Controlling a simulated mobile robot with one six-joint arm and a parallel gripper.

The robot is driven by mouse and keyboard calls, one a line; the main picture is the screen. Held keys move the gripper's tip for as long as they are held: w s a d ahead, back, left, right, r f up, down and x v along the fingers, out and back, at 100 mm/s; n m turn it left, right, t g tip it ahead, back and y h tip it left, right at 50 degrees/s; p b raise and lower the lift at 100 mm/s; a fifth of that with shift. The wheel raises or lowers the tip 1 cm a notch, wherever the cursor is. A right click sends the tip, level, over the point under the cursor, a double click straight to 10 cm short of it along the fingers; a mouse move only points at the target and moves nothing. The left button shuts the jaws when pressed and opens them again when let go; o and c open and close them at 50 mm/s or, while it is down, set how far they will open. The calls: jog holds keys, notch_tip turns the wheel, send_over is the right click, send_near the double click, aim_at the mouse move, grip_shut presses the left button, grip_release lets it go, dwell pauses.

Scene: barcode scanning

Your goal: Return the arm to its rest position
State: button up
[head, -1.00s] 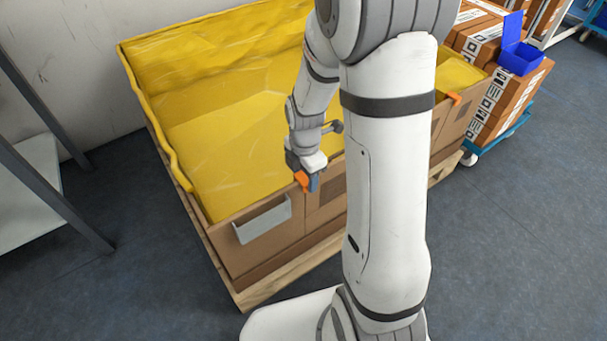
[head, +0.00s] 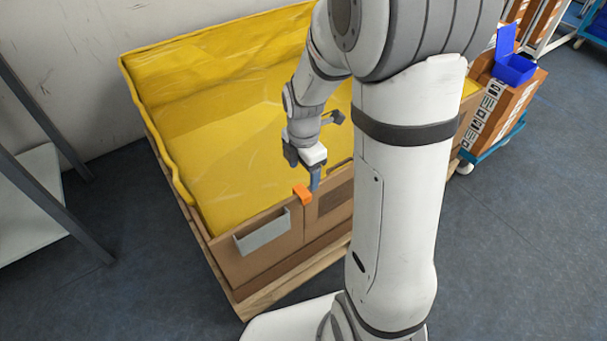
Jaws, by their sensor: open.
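My gripper (head: 304,170) hangs at the end of my bent arm, in the middle of the head view. It points down by the near rim of a large yellow-lined cardboard box (head: 235,262). Its jaws are open. An orange clip (head: 302,194) sits on the rim just below the gripper. A small blue-grey part (head: 315,181) shows beside the clip; I cannot tell if it is a finger or another object. My thick white arm link covers the right part of the box.
A grey pocket (head: 262,232) hangs on the box's front. A grey shelf (head: 35,185) stands at left. A blue bin (head: 514,69) sits on stacked cartons (head: 497,95) on a blue cart at right. The floor (head: 520,240) at lower right is clear.

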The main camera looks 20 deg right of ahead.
jog(key=shift+r, duration=0.2)
jog(key=s+r+m+t+p, duration=0.1)
jog(key=s+r+m+p, duration=0.3)
jog(key=r+m+p, duration=0.3)
jog(key=s+r+m+p, duration=0.5)
jog(key=r+m+p, duration=0.2)
jog(key=r, duration=1)
jog(key=s+r+m+t+p, duration=0.1)
jog(key=s+r+m+p, duration=0.4)
jog(key=r+p, duration=0.5)
notch_tip(320, 180, up, 3)
jog(key=m, duration=0.2)
jog(key=shift+a+m+t, duration=0.25)
jog(key=shift+m+t, duration=0.05)
jog(key=shift+r, duration=0.1)
